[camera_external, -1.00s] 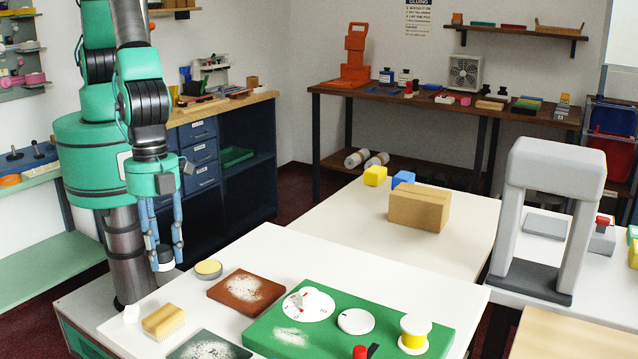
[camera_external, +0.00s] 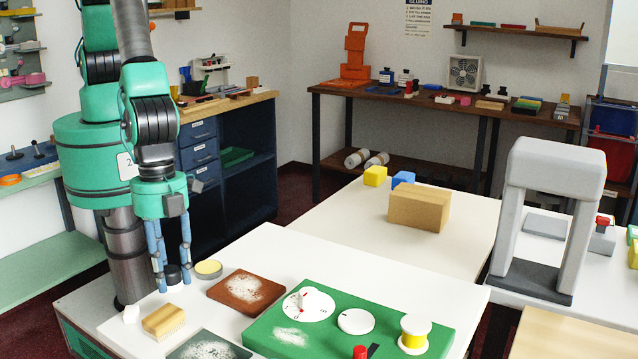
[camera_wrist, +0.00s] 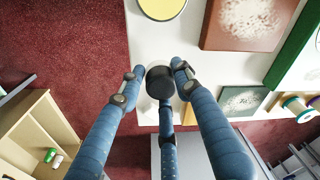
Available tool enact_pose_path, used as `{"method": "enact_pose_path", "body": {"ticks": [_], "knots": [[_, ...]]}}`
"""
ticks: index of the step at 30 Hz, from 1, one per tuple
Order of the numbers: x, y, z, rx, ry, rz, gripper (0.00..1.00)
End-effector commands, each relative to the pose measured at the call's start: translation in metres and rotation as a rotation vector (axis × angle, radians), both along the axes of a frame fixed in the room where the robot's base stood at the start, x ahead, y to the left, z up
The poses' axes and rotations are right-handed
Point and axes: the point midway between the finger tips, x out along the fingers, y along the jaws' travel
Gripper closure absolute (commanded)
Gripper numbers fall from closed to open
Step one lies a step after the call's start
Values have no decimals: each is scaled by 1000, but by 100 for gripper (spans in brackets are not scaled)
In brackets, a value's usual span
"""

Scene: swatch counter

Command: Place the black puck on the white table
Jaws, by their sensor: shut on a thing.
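The black puck (camera_external: 172,275) is between the blue fingers of my gripper (camera_external: 174,280), low at the left edge of the white table (camera_external: 232,258). In the wrist view the dark round top of the puck (camera_wrist: 160,82) shows between the fingertips, and my gripper (camera_wrist: 158,88) is shut on it. The white table (camera_wrist: 172,50) lies below it. The fingers partly hide the puck, and I cannot tell whether it touches the tabletop.
A yellow-topped disc (camera_external: 208,268) stands just right of the puck. A brown board (camera_external: 246,291), a yellowish block (camera_external: 163,321), a small white cube (camera_external: 131,313) and a green board (camera_external: 262,333) are also on the table. The table's back right part is clear.

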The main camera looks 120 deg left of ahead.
Motion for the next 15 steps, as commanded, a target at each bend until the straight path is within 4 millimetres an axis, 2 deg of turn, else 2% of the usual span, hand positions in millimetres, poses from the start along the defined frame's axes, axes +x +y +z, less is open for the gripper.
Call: {"method": "enact_pose_path", "body": {"ticks": [5, 15], "knots": [[0, 0, -16, 0, 0, 0, 93], [0, 0, -18, -1, -1, 0, 93]]}}
